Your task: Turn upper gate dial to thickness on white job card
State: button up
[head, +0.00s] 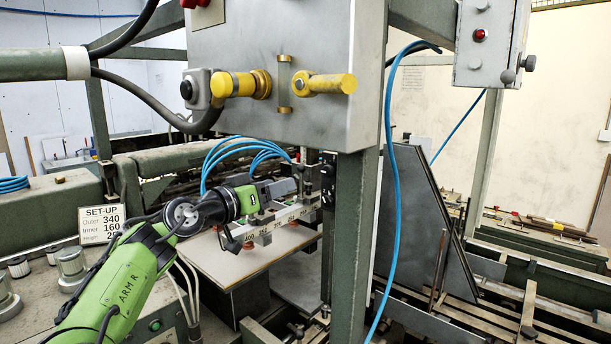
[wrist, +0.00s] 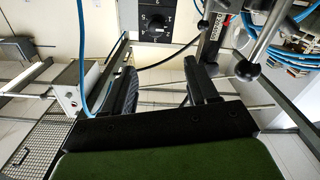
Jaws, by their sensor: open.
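My gripper (wrist: 163,85) is open and empty in the wrist view, its two black fingers spread apart. A black dial (wrist: 157,23) on a dark plate with white figures shows beyond the fingertips at the top of the wrist view, apart from them. Its setting is too small to read surely, and I cannot tell whether it is the upper gate dial. In the head view my gripper (head: 285,187) is under the grey cabinet. A white card (head: 102,221) headed SET-UP stands at left, with Outer 340, Inner 160 and a partly hidden last line.
A scale bar (head: 275,224) runs just below my gripper. Blue hoses (head: 389,190) hang nearby. A green post (head: 352,230) stands right of it. In the wrist view, a metal rod with a black knob (wrist: 247,70) lies right of the fingers.

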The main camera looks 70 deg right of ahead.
aim_at(326, 171)
jog(key=p+x, duration=0.1)
jog(key=x, duration=0.4)
jog(key=p+x, duration=0.1)
jog(key=x, duration=0.4)
jog(key=s+p+x, duration=0.1)
jog(key=x, duration=0.4)
jog(key=shift+f, duration=0.2)
jog(key=shift+c, duration=0.4)
jog(key=c, duration=1)
